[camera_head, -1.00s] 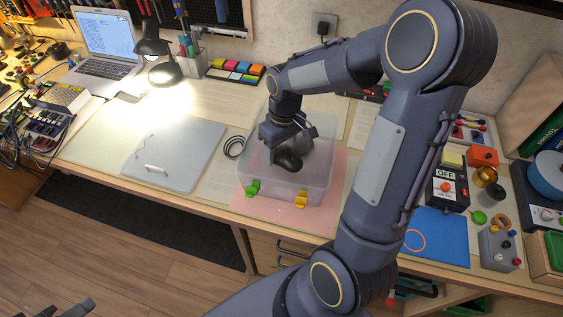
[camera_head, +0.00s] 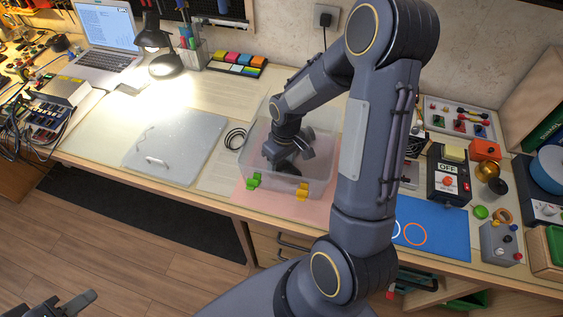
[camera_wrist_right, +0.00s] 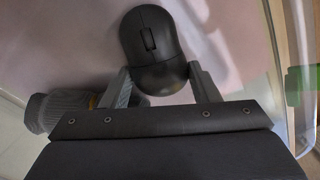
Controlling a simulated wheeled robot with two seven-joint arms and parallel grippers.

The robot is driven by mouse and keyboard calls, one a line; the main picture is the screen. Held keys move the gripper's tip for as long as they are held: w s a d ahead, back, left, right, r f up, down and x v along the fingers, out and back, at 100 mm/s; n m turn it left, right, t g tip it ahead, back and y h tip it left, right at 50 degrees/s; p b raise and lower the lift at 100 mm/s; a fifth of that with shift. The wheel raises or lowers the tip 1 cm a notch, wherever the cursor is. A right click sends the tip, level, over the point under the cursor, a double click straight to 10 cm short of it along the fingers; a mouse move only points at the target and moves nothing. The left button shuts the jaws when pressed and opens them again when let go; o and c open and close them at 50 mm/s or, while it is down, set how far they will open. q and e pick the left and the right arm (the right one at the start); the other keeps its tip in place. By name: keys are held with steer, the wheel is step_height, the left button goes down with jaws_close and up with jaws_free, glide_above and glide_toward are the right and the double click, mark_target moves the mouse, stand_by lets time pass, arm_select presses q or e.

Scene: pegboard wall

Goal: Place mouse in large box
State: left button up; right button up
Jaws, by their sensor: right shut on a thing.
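The large box (camera_head: 318,184) is a clear, open plastic box with a green and a yellow clip on its front side. My right gripper (camera_head: 285,167) reaches down inside it. In the right wrist view, a black computer mouse (camera_wrist_right: 150,42) lies between the two fingers of my right gripper (camera_wrist_right: 162,88), which is shut on it. Pinkish surface shows behind the mouse. In the head view the mouse is hard to tell from the dark gripper. My left gripper (camera_head: 62,303) shows only in part at the bottom left edge, away from the table.
The box stands on a pink mat (camera_head: 262,205). A translucent lid (camera_head: 175,148) lies flat to its left, with a black cable coil (camera_head: 235,139) between. A blue mat (camera_head: 440,235) and a control box (camera_head: 448,187) are at right. A grey ribbed thing (camera_wrist_right: 62,112) shows beside the fingers.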

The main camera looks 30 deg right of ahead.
mark_target(284, 162)
steer(key=o, duration=1)
steer(key=shift+f, duration=0.1)
step_height(284, 162, up, 12)
steer(key=d, duration=0.1)
steer(key=shift+s+a+r+m+t+y+p, duration=0.15)
steer(key=shift+s+a+r+m+t+y, duration=0.35)
steer(key=shift+s+a+r+t, duration=1.45)
steer(key=shift+s+a+r+m+y+p, duration=0.25)
steer(key=shift+s+a+r+m, duration=0.6)
steer(key=shift+s, duration=2.4)
steer(key=shift+s+a+r+m+t+y+p, duration=0.1)
steer(key=shift+s+a+r+m+t+y, duration=0.6)
steer(key=shift+s+a+r, duration=1.45)
steer(key=shift+s+d+f+n+t, duration=0.3)
steer(key=shift+s+f+n, duration=0.15)
steer(key=shift+f, duration=0.15)
